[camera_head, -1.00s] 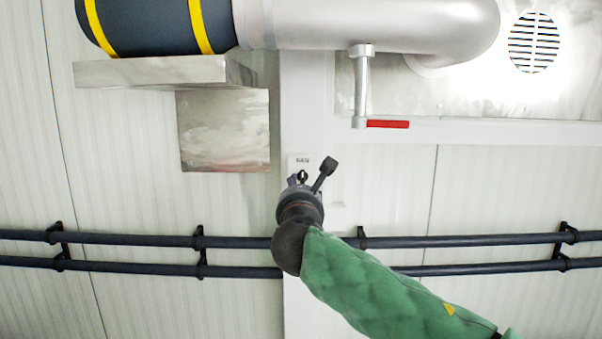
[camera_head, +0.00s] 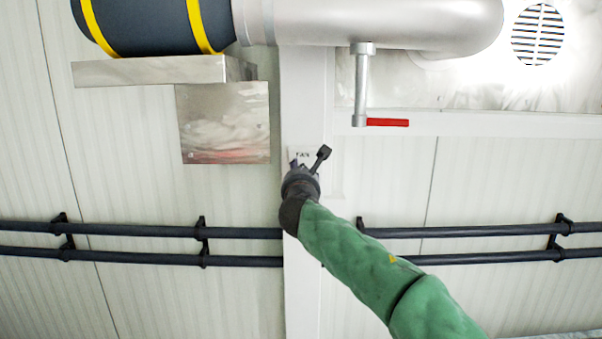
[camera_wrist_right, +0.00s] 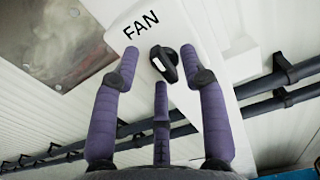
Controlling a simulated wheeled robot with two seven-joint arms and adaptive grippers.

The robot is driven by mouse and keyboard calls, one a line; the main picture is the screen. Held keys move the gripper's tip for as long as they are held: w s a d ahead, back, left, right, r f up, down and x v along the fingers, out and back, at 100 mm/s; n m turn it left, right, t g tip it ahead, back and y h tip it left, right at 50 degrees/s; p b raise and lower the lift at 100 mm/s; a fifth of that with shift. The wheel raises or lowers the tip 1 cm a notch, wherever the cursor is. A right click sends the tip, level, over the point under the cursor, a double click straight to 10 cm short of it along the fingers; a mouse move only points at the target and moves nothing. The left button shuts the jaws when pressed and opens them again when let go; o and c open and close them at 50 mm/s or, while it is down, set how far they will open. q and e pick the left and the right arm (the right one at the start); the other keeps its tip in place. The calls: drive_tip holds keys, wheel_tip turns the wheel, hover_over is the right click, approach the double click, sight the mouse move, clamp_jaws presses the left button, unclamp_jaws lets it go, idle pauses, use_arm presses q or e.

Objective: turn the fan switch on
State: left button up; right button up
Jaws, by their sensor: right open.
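The fan switch (camera_wrist_right: 163,62) is a black rotary knob with a white mark, on a white post below the printed word FAN. My right gripper (camera_wrist_right: 160,70) is open in the right wrist view, its purple fingers spread on either side of the knob with a third finger below it. I cannot tell whether any finger touches the knob. My left gripper is not in view.
A pipe valve with a red handle (camera_head: 388,122) hangs to the upper right. A metal plate (camera_head: 225,125) is on the wall to the left. Two dark horizontal rails (camera_head: 130,230) run across the wall behind my arm.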

drive_tip(key=shift+c, duration=0.3)
clamp_jaws()
drive_tip(key=shift+m, duration=0.3)
drive_tip(key=m+b, duration=0.3)
drive_tip(key=m, duration=0.2)
drive_tip(key=m+b, duration=0.2)
drive_tip(key=m, duration=0.4)
drive_tip(key=m+b, duration=0.3)
drive_tip(key=m, duration=0.3)
drive_tip(key=shift+d+b, duration=0.3)
drive_tip(key=shift+b, duration=0.05)
drive_tip(key=shift+m, duration=0.3)
drive_tip(key=shift+o, duration=0.3)
unclamp_jaws()
